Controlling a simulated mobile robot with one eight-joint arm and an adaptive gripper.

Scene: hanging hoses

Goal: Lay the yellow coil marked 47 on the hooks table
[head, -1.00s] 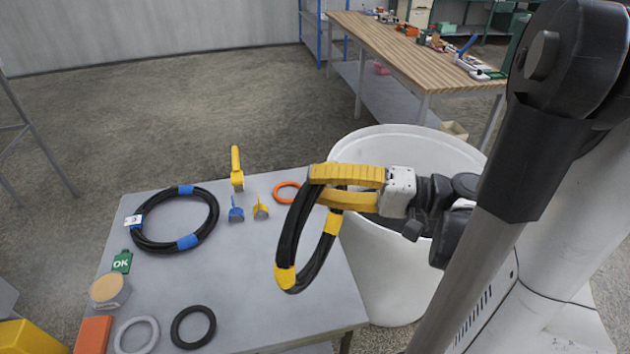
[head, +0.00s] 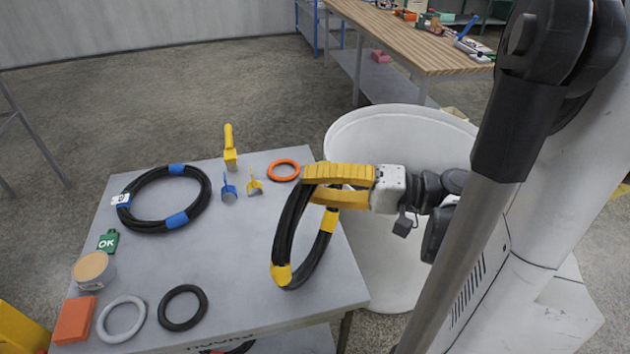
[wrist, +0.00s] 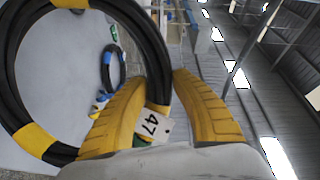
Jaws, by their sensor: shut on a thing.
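A black hose coil with yellow bands (head: 295,240) hangs from my gripper (head: 312,185), over the right part of the grey table (head: 240,290). In the wrist view the coil (wrist: 83,15) carries a white tag reading 47 (wrist: 152,125), between my two yellow fingers. The fingers are shut on the coil's upper part. The coil hangs tilted, and I cannot tell whether its lower end touches the table. A second black coil with blue bands (head: 177,169) lies flat on the table's left part, with a white tag (head: 121,200).
On the table are an orange ring (head: 283,170), small blue and yellow hooks (head: 228,188), a yellow tool (head: 230,150), a green OK tag (head: 108,240), a round tub (head: 93,270), an orange block (head: 74,320), and grey (head: 121,319) and black rings (head: 183,307). A white bin (head: 350,125) stands right.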

